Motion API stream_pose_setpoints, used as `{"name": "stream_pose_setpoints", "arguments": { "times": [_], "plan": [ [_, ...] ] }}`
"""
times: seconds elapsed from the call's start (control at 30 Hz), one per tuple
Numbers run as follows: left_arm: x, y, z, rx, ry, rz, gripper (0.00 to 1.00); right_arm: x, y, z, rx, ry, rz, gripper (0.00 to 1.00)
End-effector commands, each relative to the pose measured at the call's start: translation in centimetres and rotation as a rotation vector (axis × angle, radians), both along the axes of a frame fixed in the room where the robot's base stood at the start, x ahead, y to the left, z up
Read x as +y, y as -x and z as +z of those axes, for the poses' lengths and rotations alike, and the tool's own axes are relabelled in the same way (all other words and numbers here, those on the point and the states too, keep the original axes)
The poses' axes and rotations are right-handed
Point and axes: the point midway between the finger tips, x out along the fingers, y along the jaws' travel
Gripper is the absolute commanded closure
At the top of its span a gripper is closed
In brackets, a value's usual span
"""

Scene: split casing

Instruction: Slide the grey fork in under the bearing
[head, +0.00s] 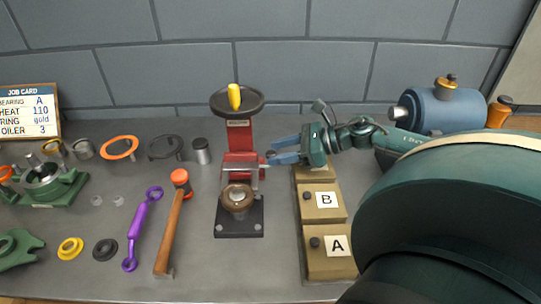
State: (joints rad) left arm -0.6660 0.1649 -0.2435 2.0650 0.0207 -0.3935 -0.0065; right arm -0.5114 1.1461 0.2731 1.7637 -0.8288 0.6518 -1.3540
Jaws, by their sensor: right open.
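A red press (240,138) stands on a dark base plate (240,229) in the middle of the bench. A grey metal fork-like bar (245,165) crosses the front of the press. Below it, a brown-bronze round part (237,195), perhaps the bearing, sits over the base plate. I cannot tell whether the fork touches it. My right gripper (271,157), with blue fingers, is open at the right side of the press, close to the fork's right end. Contact there is too small to tell. My left gripper is not in view.
Drawers marked B (312,215) and A (322,268) stand to the right. A hammer (169,232) and purple wrench (139,230) lie left. My right arm covers the right side.

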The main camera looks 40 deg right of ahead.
Motion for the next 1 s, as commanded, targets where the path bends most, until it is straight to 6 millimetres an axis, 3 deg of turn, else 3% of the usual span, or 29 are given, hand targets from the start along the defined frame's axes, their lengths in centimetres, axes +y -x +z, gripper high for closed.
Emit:
{"name": "stream_pose_setpoints", "arguments": {
  "times": [0.3,0.67,1.0],
  "plan": [
    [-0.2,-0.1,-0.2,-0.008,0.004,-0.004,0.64,1.6,-1.9,-1.0,-0.002,0.001,0.0,0.56],
    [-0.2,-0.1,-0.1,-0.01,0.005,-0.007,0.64,1.8,-2.1,-1.1,0.001,0.001,-0.001,0.56],
    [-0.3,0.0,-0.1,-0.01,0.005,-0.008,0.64,1.8,-2.1,-1.1,0.001,0.001,0.0,0.82]
  ]
}}
